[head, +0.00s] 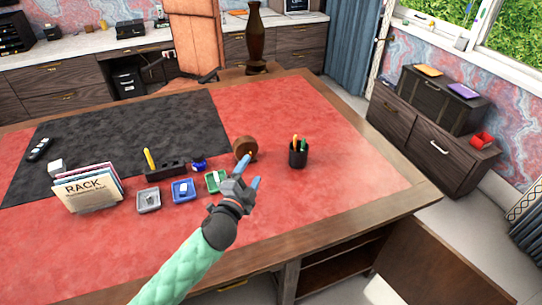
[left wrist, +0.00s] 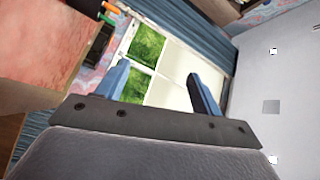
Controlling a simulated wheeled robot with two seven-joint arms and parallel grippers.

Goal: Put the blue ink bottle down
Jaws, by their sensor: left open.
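The blue ink bottle (head: 198,164) is small and dark blue. It stands on the red desk top at the right end of a black pen stand (head: 165,172) in the head view. My left gripper (head: 251,172) is open, with its two blue fingers apart and nothing between them. It is above the desk to the right of the bottle and apart from it. The left wrist view also shows the open, empty left gripper (left wrist: 157,72), with a window behind the fingers. The bottle does not show in the left wrist view. My right gripper is not in view.
A black pen cup (head: 298,155) stands to the right of my left gripper. A round brown wooden object (head: 245,148) is just behind it. Grey (head: 148,200), blue (head: 184,191) and green (head: 213,181) trays sit to its left. The desk's right part is clear.

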